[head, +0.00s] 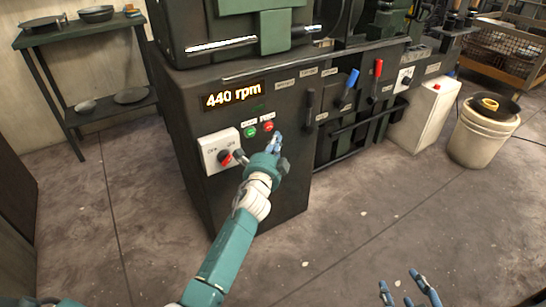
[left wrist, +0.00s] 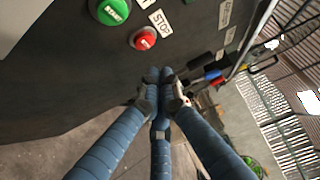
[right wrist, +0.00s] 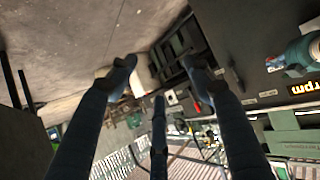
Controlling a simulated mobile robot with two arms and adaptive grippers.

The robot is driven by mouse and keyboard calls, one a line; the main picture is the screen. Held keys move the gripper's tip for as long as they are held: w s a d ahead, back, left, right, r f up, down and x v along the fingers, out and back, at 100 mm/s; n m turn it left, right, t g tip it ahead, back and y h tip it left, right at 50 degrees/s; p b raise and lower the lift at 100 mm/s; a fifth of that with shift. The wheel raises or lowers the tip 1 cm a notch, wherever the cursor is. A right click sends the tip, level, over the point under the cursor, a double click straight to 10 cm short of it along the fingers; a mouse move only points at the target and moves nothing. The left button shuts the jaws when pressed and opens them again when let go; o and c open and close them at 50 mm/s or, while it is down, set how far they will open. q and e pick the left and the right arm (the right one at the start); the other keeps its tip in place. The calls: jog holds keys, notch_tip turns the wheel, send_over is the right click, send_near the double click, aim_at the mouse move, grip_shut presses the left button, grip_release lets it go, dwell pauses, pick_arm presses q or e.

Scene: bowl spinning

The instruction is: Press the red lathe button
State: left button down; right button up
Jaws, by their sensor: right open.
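The red STOP button (head: 268,126) is on the dark front panel of the lathe (head: 290,100), just right of the green button (head: 250,132). In the left wrist view the red button (left wrist: 142,38) shows near the top, with the green one (left wrist: 112,11) up and left of it. My left gripper (head: 277,142) is in front of the panel, just below and right of the red button. Its fingertips (left wrist: 161,76) are together with nothing between them, and they appear apart from the button. My right gripper (head: 410,287) is open and empty, low at the right.
A display (head: 233,95) above the buttons reads 440 rpm. A white switch box with a red knob (head: 221,151) sits left of the buttons. Levers with blue (head: 350,82) and red (head: 378,68) handles stand to the right. A white bucket (head: 482,135) is far right. Open floor lies in front.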

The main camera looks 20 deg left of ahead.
pick_arm(q)
jog(key=s+d+p, duration=0.1)
jog(key=s, duration=0.7)
jog(key=shift+p, duration=0.35)
pick_arm(e)
jog(key=s+d+f+g+h, duration=0.1)
jog(key=s+d+f+g, duration=0.2)
jog(key=s, duration=0.6)
notch_tip(320, 180, down, 4)
jog(key=shift+r+g, duration=0.15)
jog(key=shift+g, duration=0.85)
